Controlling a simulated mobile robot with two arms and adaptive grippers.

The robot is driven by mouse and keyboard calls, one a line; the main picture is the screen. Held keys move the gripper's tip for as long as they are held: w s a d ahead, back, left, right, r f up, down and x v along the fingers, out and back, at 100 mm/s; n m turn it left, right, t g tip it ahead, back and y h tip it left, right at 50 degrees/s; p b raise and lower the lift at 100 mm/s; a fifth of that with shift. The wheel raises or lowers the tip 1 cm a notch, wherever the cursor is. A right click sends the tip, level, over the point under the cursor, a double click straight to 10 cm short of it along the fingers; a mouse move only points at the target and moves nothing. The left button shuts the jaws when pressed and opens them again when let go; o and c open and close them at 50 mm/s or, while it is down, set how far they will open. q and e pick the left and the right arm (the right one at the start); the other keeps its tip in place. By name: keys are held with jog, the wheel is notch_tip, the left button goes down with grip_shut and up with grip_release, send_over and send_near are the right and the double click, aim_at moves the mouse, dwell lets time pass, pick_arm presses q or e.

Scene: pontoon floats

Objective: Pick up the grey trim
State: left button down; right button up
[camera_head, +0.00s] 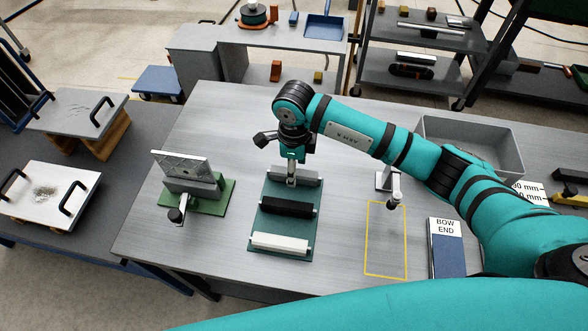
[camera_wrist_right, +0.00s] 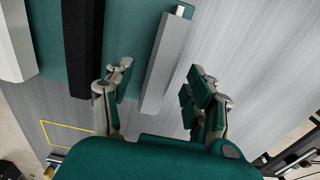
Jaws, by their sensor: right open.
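The grey trim (camera_head: 311,173) lies at the back of a dark green board (camera_head: 262,217) on the grey table. In the right wrist view the grey trim (camera_wrist_right: 168,50) runs between the parted fingers. My right gripper (camera_head: 291,181) points down over its middle and hides part of it; in the right wrist view the gripper (camera_wrist_right: 160,75) is open, with a gap on both sides of the trim. A black trim (camera_head: 288,207) and a white trim (camera_head: 280,243) lie in front of the grey one on the same board. My left gripper is not in view.
A green-based fixture (camera_head: 213,197) with a tilted plate stands left of the board. Right of it are a small clamp-like stand (camera_head: 384,180), a yellow outlined rectangle (camera_head: 385,277), a "BOW END" block (camera_head: 447,262) and a grey bin (camera_head: 450,122). The table's front left is bare.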

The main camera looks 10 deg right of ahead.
jog(key=shift+f, duration=1.05)
grip_shut()
